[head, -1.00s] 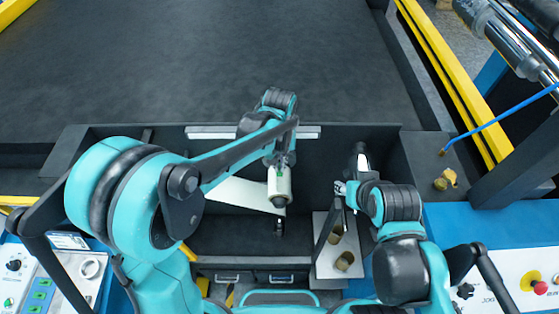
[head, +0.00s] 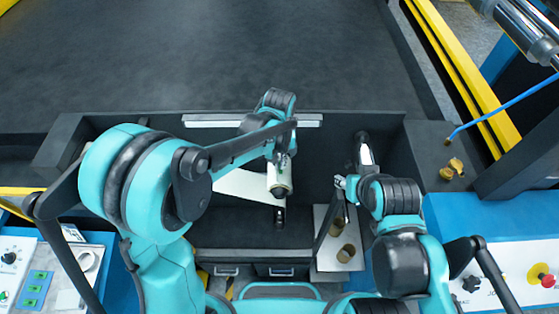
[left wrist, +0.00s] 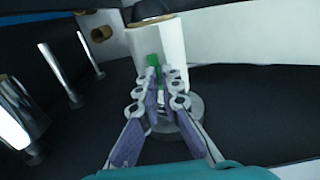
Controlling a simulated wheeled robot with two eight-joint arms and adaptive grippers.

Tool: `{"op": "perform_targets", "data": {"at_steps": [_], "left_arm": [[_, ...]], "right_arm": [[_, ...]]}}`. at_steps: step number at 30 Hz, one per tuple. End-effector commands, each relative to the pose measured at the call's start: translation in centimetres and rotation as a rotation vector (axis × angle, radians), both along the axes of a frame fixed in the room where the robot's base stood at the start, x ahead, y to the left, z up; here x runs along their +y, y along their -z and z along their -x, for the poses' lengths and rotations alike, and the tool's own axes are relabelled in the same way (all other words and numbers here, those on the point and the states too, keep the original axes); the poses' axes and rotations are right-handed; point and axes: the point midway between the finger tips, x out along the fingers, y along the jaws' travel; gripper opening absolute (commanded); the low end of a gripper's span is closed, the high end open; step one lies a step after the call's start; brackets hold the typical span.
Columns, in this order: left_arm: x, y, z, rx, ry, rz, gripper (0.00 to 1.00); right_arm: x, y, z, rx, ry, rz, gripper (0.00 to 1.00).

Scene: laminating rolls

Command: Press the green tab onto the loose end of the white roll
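The white roll (head: 279,181) stands upright in the dark trough, and its loose sheet (head: 243,186) reaches away to the left. In the left wrist view the roll (left wrist: 172,48) fills the top middle. The green tab (left wrist: 153,62) shows as a small strip against the roll's face, by the tip of one finger. My left gripper (left wrist: 164,76) is right at the roll, its fingers a narrow gap apart; it also shows in the head view (head: 282,160). My right gripper (head: 346,186) is away from the roll, and its fingers are too small to read.
A pale board (head: 327,262) with brown cores (head: 346,253) lies right of the roll. A metal post (head: 364,150) stands near my right gripper. In the left wrist view, metal posts (left wrist: 62,78) stand at left. Control panels flank the trough.

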Motion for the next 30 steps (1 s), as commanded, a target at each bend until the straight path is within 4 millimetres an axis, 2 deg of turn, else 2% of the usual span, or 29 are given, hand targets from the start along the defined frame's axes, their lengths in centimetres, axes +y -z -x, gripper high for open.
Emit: {"op": "perform_targets", "data": {"at_steps": [30], "left_arm": [[0.0, 1.1, 0.0, 0.000, 0.000, 0.000, 0.00]], "right_arm": [[0.0, 1.0, 0.0, 0.000, 0.000, 0.000, 0.40]]}}
